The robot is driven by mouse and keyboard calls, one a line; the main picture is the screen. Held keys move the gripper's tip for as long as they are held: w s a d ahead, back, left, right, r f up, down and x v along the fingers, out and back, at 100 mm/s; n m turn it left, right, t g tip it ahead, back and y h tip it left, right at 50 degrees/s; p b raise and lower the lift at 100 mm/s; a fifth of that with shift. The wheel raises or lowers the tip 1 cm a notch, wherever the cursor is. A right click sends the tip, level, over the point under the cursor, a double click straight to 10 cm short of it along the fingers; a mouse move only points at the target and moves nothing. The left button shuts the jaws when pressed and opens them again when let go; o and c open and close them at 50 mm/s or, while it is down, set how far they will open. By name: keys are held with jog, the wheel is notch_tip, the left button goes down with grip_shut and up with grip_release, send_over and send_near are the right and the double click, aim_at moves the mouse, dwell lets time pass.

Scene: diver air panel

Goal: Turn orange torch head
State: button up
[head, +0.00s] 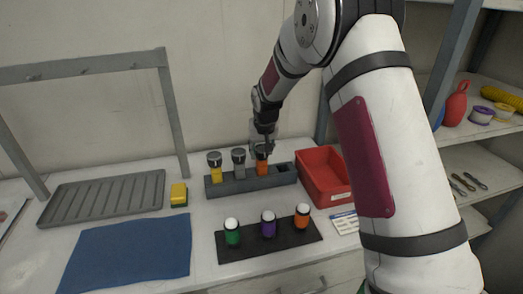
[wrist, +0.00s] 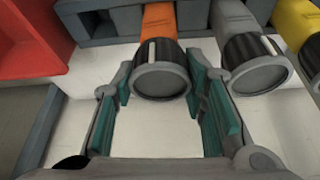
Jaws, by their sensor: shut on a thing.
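The orange torch (head: 262,168) stands upright in the grey rack (head: 225,187), beside a grey torch (head: 238,162) and a yellow torch (head: 215,167). My gripper (head: 264,143) is above the orange torch, with its fingers at the torch's head. In the wrist view, my gripper's teal pads (wrist: 158,100) lie on both sides of the dark ribbed head (wrist: 160,80) of the orange torch and are shut on it. The grey torch (wrist: 250,65) is close beside the right finger there.
A red bin (head: 323,176) stands right of the rack. A black mat (head: 265,249) in front holds green, purple and orange white-topped items. A blue cloth (head: 128,252), a yellow sponge (head: 179,194) and a ribbed drying tray (head: 103,197) lie left.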

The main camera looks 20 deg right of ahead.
jog(key=o, duration=0.9)
jog(key=v, duration=1.2)
